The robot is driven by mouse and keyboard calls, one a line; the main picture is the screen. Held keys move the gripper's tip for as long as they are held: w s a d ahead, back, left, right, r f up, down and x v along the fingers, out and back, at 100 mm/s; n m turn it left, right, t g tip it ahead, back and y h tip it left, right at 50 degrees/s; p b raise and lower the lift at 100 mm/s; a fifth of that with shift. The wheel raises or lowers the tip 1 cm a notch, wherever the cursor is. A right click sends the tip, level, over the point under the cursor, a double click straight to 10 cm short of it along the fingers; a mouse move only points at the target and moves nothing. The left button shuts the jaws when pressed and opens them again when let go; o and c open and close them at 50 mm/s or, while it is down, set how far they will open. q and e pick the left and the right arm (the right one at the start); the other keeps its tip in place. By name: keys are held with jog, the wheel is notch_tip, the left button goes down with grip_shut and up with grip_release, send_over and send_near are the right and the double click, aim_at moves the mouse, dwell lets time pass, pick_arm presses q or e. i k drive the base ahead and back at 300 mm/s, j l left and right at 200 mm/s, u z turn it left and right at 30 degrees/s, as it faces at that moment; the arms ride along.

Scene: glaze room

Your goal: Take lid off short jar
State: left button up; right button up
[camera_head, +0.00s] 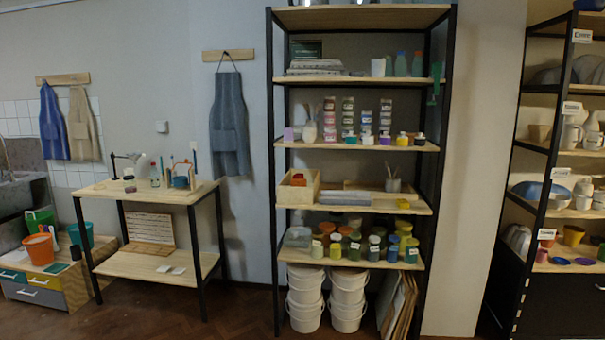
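Neither of my grippers is in view. Several lidded jars with green, yellow, orange and blue contents stand close together on a low shelf of the tall rack, such as a green jar (335,247) at the front. Higher up, a row of short jars stands along the front of another shelf, among them a yellow one (402,139) and one with a dark lid (419,139). All are small and far off. I cannot tell which one is the short jar of the task.
The tall rack (352,148) stands against the wall, with white buckets (347,300) below. A small wooden table (150,192) is to its left, beside a drawer unit (50,285). A second rack (540,200) is at right. Some dark floor in front is clear.

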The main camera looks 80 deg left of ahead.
aim_at(130, 187)
jog(key=u, duration=3.85)
jog(key=i+z, duration=0.15)
jog(key=i, duration=1.75)
jog(key=i+l+u, duration=0.1)
jog(key=i, duration=0.9)
